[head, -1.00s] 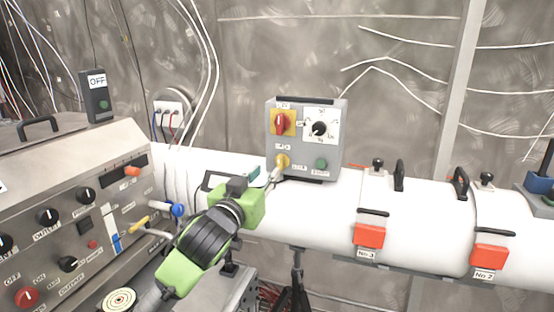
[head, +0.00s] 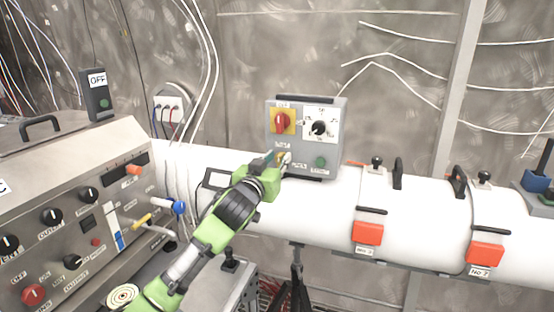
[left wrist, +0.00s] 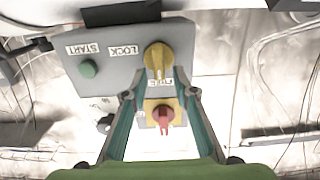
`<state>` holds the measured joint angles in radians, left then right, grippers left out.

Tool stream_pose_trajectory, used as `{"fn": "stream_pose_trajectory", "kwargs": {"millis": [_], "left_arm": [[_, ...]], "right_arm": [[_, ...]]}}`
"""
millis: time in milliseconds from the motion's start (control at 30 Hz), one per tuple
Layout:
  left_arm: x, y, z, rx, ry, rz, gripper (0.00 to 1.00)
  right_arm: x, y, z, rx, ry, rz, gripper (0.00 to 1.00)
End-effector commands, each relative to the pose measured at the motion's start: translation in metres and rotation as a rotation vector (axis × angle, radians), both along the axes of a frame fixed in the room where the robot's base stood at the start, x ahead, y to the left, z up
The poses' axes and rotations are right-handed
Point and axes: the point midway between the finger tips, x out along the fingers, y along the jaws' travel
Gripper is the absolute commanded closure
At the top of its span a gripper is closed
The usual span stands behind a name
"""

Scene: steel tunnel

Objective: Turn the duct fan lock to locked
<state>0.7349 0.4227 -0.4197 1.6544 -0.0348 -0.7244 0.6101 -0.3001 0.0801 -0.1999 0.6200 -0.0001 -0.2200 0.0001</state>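The grey duct fan box (head: 300,165) stands on the white duct. Its yellow lock knob (left wrist: 158,56) shows in the left wrist view, beside a LOCK label (left wrist: 123,51); in the head view my gripper mostly covers it. My left gripper (head: 283,160) is in front of the box's lower left. In the left wrist view its fingers (left wrist: 162,78) are apart, with the tips at either side of the knob's near end. Whether they touch it I cannot tell. My right gripper is in neither view.
The box also carries a red switch on a yellow plate (head: 283,122), a black dial (head: 319,128) and a green START button (head: 320,162). A control console (head: 70,215) stands at the left. Red latches (head: 368,233) sit along the duct to the right.

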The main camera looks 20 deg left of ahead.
Motion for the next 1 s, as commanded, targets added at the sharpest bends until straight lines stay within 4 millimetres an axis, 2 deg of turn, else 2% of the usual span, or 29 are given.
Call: {"fn": "stream_pose_trajectory", "kwargs": {"millis": [33,100,567,767,1000], "left_arm": [[0.0,0.0,0.0,0.0,0.0,0.0,0.81],[0.0,0.0,0.0,0.0,0.0,0.0,1.0],[0.0,-0.001,0.001,0.046,-0.001,0.0,1.0],[0.0,-0.003,0.002,0.163,-0.004,0.0,1.0],[0.0,-0.007,0.001,0.376,-0.011,-0.001,1.0]], "right_arm": [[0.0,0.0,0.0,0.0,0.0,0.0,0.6],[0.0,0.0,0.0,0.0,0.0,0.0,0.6],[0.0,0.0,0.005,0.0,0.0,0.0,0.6],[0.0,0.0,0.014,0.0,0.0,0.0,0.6],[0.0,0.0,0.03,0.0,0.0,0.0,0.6]]}}
